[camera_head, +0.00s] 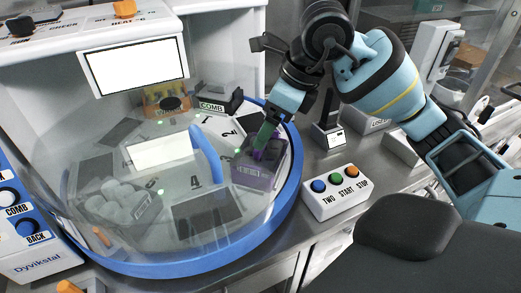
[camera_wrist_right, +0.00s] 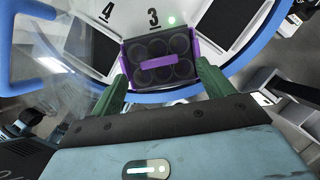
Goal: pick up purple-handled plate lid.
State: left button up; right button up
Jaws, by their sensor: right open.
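The plate lid with the purple handle (camera_wrist_right: 158,62) lies over a dark plate with several round wells, framed in purple, near the number 3 in the right wrist view. In the head view the purple lid and plate (camera_head: 254,176) sit at the right side of the round carousel. My right gripper (camera_wrist_right: 163,84) is open, its green fingers spread on either side of the plate's near part. Whether the fingers touch it cannot be told. In the head view my right gripper (camera_head: 264,140) reaches down at the lid's far end. My left gripper is not in view.
A clear curved cover with a blue rim (camera_head: 208,155) spans the carousel to the left. A COMB block (camera_head: 218,102) stands behind. A button box (camera_head: 337,192) with blue, green and orange buttons stands to the right on the metal bench. Numbered carousel slots hold other items.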

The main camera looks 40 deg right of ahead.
jog(key=x, duration=0.4)
jog(key=shift+s+a+f, duration=0.1)
jog(key=shift+s+f, duration=0.05)
jog(key=shift+f, duration=0.3)
jog(key=shift+c, duration=0.4)
jog(key=c, duration=1)
